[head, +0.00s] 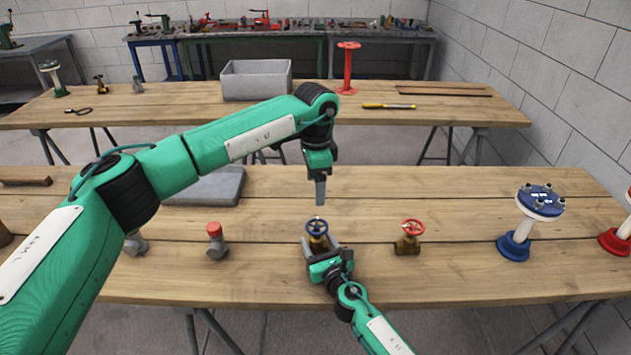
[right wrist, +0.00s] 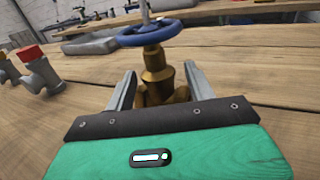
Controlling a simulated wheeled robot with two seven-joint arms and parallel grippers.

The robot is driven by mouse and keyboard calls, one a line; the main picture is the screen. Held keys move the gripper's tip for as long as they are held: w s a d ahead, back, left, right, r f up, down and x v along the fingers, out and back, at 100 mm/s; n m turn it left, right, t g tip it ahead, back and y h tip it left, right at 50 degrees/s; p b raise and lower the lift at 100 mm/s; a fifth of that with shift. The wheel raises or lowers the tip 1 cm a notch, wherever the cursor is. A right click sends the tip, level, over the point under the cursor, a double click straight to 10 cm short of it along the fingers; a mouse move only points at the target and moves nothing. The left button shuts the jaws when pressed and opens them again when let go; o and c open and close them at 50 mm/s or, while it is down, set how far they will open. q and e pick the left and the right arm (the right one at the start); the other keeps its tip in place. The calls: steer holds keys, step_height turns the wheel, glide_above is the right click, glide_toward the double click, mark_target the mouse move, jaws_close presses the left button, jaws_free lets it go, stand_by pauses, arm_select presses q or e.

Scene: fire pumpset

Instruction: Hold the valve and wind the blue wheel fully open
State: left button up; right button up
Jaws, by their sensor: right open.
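A brass valve with a blue wheel (head: 317,227) stands on the near wooden table. In the right wrist view the blue wheel (right wrist: 155,36) tops the brass body (right wrist: 156,72). My right gripper (head: 321,246) is low at the valve; its open fingers (right wrist: 159,78) lie one on each side of the brass body, with a visible gap at least on the right. My left gripper (head: 320,190) points straight down just above the wheel. Its fingers overlap from this side, so their opening does not show. A grey shaft stands over the wheel's hub in the right wrist view.
A red-wheeled valve (head: 411,233) stands right of the blue one. A red-capped grey fitting (head: 215,243) is at left. A blue-and-white post (head: 528,220) is further right. A grey slab (head: 212,187) lies behind my left arm. A grey bin (head: 256,82) sits on the far table.

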steer(key=v, duration=1.1)
steer(key=shift+s+f, duration=0.1)
steer(key=shift+s, duration=0.05)
